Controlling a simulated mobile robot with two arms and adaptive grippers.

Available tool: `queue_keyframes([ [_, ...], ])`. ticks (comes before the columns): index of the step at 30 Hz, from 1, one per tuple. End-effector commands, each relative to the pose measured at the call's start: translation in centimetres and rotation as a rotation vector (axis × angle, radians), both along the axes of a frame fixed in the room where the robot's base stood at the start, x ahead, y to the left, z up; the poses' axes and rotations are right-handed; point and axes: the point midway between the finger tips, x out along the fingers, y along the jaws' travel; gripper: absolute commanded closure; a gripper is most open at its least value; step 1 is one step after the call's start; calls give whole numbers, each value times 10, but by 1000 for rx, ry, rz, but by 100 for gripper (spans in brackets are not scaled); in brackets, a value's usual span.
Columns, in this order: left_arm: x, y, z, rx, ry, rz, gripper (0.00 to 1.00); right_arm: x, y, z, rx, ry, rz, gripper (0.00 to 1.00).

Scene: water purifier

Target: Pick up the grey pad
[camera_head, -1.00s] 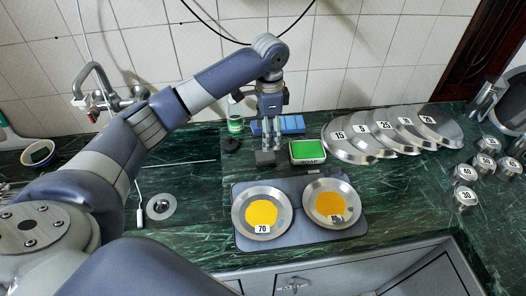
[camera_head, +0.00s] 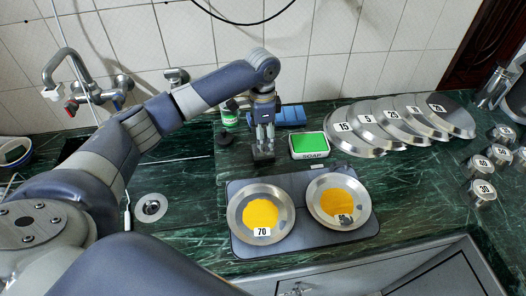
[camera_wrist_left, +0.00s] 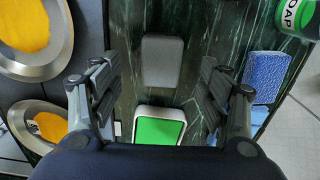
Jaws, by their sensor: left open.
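The grey pad (camera_head: 262,155) is a small dark grey block with rounded corners. It lies on the green marble counter, left of the green soap box. In the left wrist view the pad (camera_wrist_left: 162,62) shows between the two fingers and apart from both. My left gripper (camera_head: 264,142) points down over the pad with its fingers open, and it also shows open in the wrist view (camera_wrist_left: 160,85). The head view does not show clearly how high the fingertips are above the counter. My right gripper is not in view.
The green soap box (camera_head: 310,146) is close on the right and a blue sponge (camera_head: 290,116) is behind. A green-labelled bottle (camera_head: 230,119) stands back left. Two plates with yellow centres (camera_head: 262,243) rest on a dark base in front. Numbered lids (camera_head: 372,144) lie right.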

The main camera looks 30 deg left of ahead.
Motion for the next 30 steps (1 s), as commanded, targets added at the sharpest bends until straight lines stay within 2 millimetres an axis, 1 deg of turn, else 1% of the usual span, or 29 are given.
queue_keyframes([
  [5,0,0,-13,1,2,1,30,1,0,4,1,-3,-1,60],
  [9,1,-2,-34,2,3,0,30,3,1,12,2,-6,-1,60],
  [13,1,-2,-51,-1,1,0,30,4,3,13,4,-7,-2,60],
  [16,1,-2,-57,1,1,0,30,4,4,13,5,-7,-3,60],
  [22,2,-2,-57,1,-1,0,30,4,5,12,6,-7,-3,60],
  [28,2,-2,-57,1,-1,0,75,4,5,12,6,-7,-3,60],
  [30,2,-2,-57,1,-1,0,77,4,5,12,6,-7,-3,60],
])
